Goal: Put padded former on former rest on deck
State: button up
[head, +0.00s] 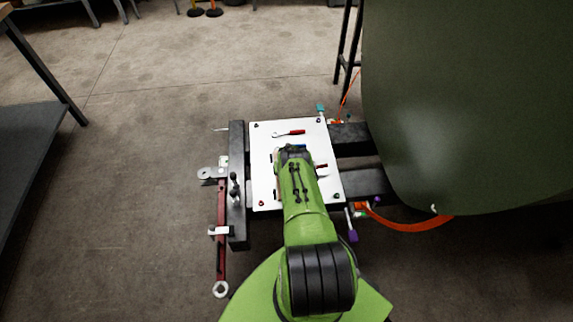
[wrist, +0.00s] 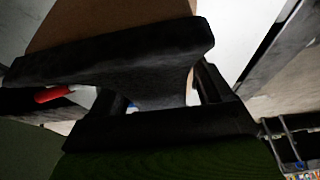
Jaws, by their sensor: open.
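I cannot pick out the padded former for certain in either view. The deck is a white plate (head: 262,180) on dark beams. No separate former rest is clear on it; my arm covers the middle. My gripper (head: 293,150) is over the middle of the plate, mostly hidden by my own wrist. In the wrist view my gripper (wrist: 160,102) shows as large dark shapes with a gap between them. It is open, and nothing is clearly held. A brown surface (wrist: 105,18) with a curved edge lies behind it; I cannot tell what it is.
A wrench with a red handle (head: 292,133) lies on the plate. A dark bar (head: 237,220) and a long red tool (head: 221,260) stand at its left. The big green fuselage skin (head: 470,110) fills the right, with an orange curved strip (head: 420,226) below.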

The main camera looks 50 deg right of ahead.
jog(key=p+v, duration=0.8)
jog(key=v, duration=0.6)
jog(key=shift+r, duration=0.3)
jog(key=shift+w+d, duration=0.1)
jog(key=shift+w, duration=0.05)
